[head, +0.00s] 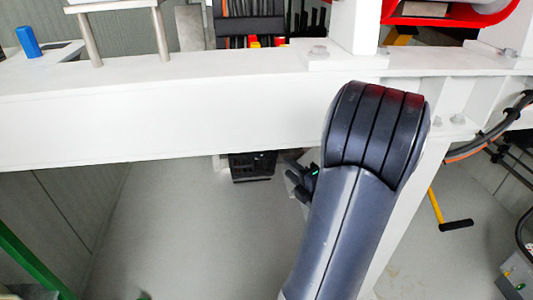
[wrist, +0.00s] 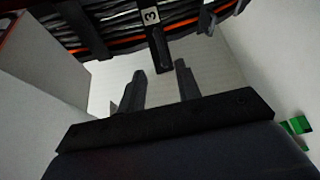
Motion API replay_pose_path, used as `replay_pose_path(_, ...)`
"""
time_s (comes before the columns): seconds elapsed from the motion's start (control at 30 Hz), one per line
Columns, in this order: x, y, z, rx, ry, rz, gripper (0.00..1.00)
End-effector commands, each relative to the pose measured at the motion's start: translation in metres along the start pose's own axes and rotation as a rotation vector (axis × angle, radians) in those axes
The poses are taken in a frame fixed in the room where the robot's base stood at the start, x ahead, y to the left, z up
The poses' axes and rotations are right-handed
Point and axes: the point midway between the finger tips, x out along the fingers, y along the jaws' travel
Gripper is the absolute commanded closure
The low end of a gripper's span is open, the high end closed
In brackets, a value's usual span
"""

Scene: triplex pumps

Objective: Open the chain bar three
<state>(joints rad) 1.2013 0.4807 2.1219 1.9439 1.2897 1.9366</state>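The chain bar three (wrist: 157,45) is a black bar with a white label reading 3, at the top middle of the wrist view. It hangs across a bundle of black and orange cables. My gripper (wrist: 160,68) is open, with its two fingers apart and pointing toward the bar. The bar's lower end appears in line with the gap between the fingertips; I cannot tell whether they touch. In the head view my gripper is mostly hidden behind my arm, and the bar cannot be made out.
A white beam (head: 180,115) crosses the head view above my gripper. A black slotted part (head: 252,166) shows beneath it. White walls flank the gripper in the wrist view. The grey floor (head: 190,230) at the left is clear.

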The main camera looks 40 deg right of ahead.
Motion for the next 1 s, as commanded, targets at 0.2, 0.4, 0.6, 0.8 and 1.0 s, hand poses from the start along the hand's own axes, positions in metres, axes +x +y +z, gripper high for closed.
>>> replay_pose_path(0.2,0.035,-0.003,-0.003,-0.005,0.008,0.001,0.68)
replay_pose_path(0.4,0.07,-0.003,-0.003,-0.005,0.008,0.0,0.68)
replay_pose_path(0.6,0.093,-0.002,-0.002,-0.004,0.005,-0.002,0.68)
replay_pose_path(0.8,0.099,-0.001,-0.002,-0.002,0.003,-0.002,0.68)
replay_pose_path(1.0,0.099,0.0,-0.002,-0.003,0.003,-0.002,0.69)
